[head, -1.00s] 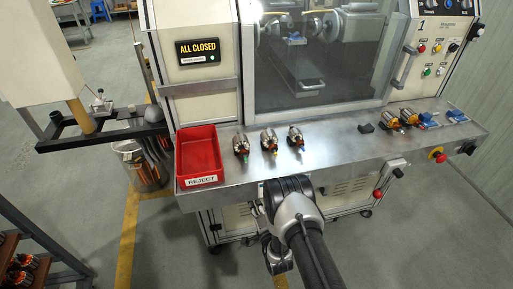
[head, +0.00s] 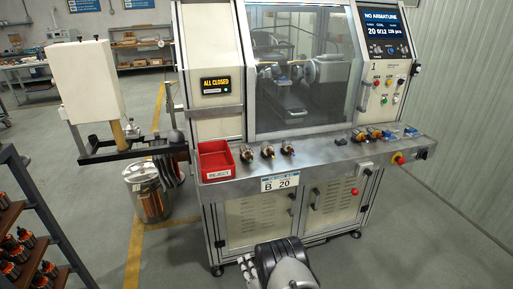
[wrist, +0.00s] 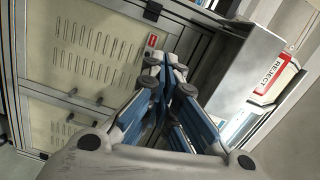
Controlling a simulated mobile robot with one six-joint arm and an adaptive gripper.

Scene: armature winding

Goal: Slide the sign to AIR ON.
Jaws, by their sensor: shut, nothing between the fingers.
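No sign reading AIR ON can be made out in either view. In the wrist view, a small red plate (wrist: 152,41) with a pale mark is on the cream cabinet front beyond my fingertips; its wording is too small to read. My gripper (wrist: 166,76) is shut and empty, its blue-and-grey fingers together and apparently apart from the cabinet.
The machine's steel shelf (head: 325,146) carries a red REJECT bin (head: 214,160) and several armatures. A B 20 placard (head: 280,183) is on its front edge. A red knob (head: 354,191) sticks out at right. A dark rack (head: 38,200) stands at left. Floor in front is clear.

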